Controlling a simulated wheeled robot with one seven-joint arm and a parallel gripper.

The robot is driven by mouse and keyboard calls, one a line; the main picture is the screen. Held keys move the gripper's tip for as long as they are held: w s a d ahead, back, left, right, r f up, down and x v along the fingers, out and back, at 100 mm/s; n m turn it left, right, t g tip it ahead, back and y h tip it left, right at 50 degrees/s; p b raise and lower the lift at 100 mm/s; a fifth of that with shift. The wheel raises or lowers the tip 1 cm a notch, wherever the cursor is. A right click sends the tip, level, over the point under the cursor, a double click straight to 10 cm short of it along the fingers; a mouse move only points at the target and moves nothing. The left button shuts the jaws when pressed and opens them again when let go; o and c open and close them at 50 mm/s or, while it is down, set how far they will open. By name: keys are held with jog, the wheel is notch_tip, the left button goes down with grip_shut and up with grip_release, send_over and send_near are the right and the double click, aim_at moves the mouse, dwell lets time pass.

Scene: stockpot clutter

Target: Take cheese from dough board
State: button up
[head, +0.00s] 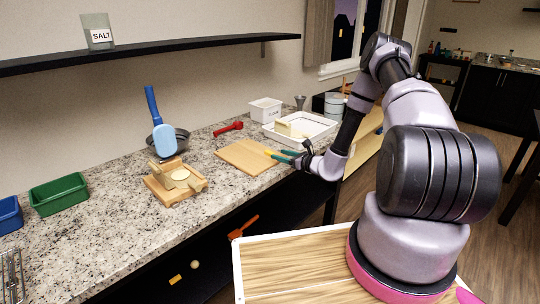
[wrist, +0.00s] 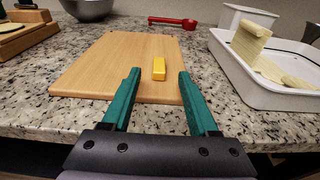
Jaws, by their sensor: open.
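The cheese (wrist: 158,69) is a small yellow block lying on a flat wooden board (wrist: 100,67), which I take for the dough board. In the wrist view the cheese is ahead of my gripper (wrist: 158,76), roughly centred between its two teal fingertips. My gripper is open and empty, with a gap on both sides of the cheese. In the head view the board (head: 240,157) lies on the counter and my gripper (head: 281,156) reaches over its right side. A small yellow patch shows by the fingertips there, mostly hidden.
A white tray (wrist: 240,80) with pale pieces stands right of the board, close to the right finger. A red tool (wrist: 173,22) and a metal bowl (wrist: 88,9) lie behind. A wooden press (head: 160,190) and green bin (head: 58,194) stand further left.

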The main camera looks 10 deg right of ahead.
aim_at(271, 153)
jog(key=x, duration=0.5)
jog(key=shift+w+a+f, duration=0.1)
jog(key=shift+a+f, duration=0.05)
jog(key=shift+f, duration=0.05)
grip_shut()
